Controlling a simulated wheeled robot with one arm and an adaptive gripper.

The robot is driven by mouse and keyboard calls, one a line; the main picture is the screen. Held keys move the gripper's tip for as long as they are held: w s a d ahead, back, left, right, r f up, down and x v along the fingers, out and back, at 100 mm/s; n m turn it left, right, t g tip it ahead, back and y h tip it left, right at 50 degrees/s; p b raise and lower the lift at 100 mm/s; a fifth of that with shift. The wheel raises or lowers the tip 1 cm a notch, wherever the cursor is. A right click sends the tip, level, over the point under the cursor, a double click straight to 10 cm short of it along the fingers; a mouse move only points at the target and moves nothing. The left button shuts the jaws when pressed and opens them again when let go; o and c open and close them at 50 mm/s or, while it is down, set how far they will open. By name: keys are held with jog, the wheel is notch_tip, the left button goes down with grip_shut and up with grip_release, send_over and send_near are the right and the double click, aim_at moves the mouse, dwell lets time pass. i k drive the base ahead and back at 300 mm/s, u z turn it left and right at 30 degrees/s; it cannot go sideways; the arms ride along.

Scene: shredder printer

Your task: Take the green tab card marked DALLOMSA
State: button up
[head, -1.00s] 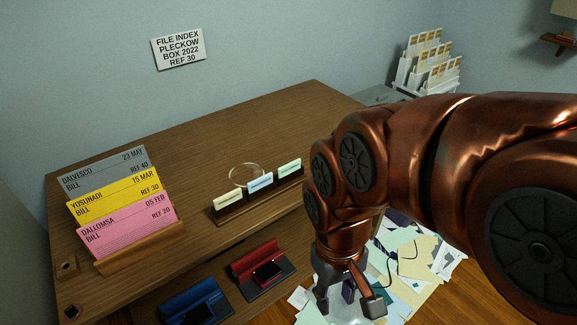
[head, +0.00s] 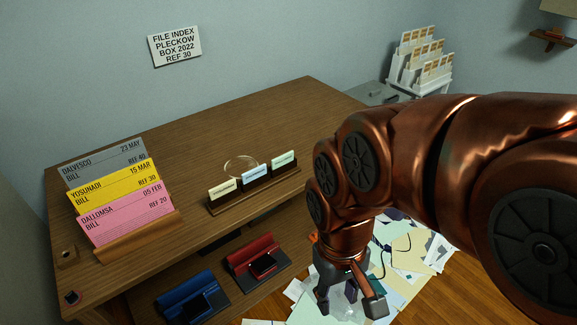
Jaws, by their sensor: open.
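A small green tab card (head: 283,158) stands at the right end of a wooden holder (head: 236,206) on the desk, beside a blue tab card (head: 256,172) and a cream one (head: 222,187). Their print is too small to read. A large pink card (head: 127,217) in the left rack reads DALLOMSA, BILL, 05 FEB, REF 20. My gripper (head: 350,303) is open and empty, pointing down over the scattered papers, to the right of and in front of the desk, apart from the cards.
Yellow (head: 113,184) and grey (head: 104,162) cards stand behind the pink one. Blue (head: 192,296) and red (head: 258,258) devices sit on the lower shelf. Papers (head: 405,250) litter the floor. A white rack (head: 418,65) stands at the back right. The desk's back half is mostly clear.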

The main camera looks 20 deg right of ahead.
aim_at(280, 160)
jog(key=k, duration=1.15)
jog(key=u, duration=0.65)
jog(key=i, duration=0.65)
jog(key=u, duration=0.75)
jog(key=i, duration=0.75)
jog(key=z, duration=0.7)
jog(key=i, duration=0.7)
jog(key=z, duration=0.7)
